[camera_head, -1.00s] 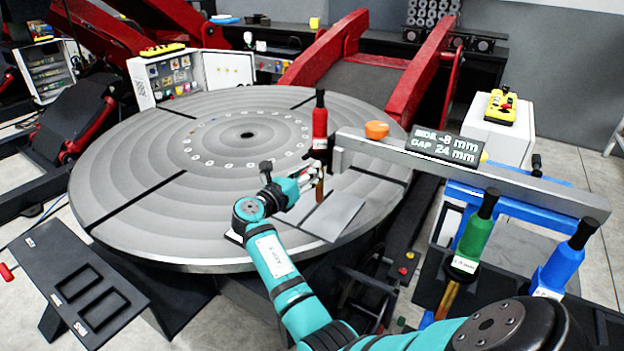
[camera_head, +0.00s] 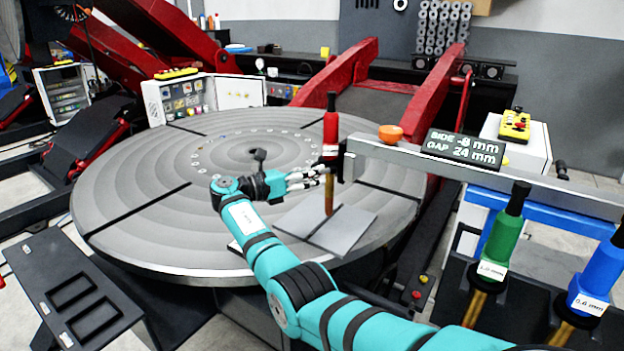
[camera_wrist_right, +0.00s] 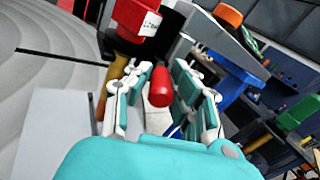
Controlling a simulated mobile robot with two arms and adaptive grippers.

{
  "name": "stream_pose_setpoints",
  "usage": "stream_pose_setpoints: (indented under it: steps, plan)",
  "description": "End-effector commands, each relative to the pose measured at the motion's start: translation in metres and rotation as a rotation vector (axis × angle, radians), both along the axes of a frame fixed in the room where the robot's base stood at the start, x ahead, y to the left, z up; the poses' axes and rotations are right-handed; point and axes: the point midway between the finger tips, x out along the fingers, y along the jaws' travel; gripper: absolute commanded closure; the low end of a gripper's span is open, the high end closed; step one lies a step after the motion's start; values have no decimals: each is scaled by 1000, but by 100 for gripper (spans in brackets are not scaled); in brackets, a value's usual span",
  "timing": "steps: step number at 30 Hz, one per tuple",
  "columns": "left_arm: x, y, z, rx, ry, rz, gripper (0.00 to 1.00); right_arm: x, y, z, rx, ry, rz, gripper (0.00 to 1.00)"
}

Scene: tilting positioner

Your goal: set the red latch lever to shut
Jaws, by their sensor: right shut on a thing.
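The red latch lever shows in the right wrist view as a red rounded grip (camera_wrist_right: 160,87) between my fingers. In the head view I cannot make it out; my fingertips and the red torch cover that spot. My right gripper (camera_head: 308,178) reaches in from the left, just behind the red-handled torch (camera_head: 331,135), at the left end of the grey beam (camera_head: 430,160). In the wrist view the right gripper (camera_wrist_right: 160,95) is shut on the red grip. Which way the lever is set cannot be told. My left gripper is not in view.
The torch's brass tip (camera_head: 329,195) stands close beside my fingers, over grey plates (camera_head: 345,228) on the round table (camera_head: 140,200). Green (camera_head: 503,235) and blue (camera_head: 600,270) torches stand at right.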

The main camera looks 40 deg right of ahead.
Motion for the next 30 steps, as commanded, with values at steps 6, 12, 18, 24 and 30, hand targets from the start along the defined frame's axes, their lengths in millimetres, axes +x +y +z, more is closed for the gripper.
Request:
stream_pose_setpoints:
  steps: [6, 12, 18, 24, 30]
  plan:
    - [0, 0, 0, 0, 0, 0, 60, -1, -1, -1, 1, 1, -4, 100]
    - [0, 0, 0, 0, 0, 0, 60, -1, -1, -1, 3, 0, -4, 71]
    - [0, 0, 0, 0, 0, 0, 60, -1, 0, -1, 3, 0, -4, 56]
    - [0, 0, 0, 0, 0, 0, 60, -1, 0, -1, 3, 1, -4, 56]
    - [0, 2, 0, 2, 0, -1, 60, 1, 5, -2, 4, 2, -2, 56]
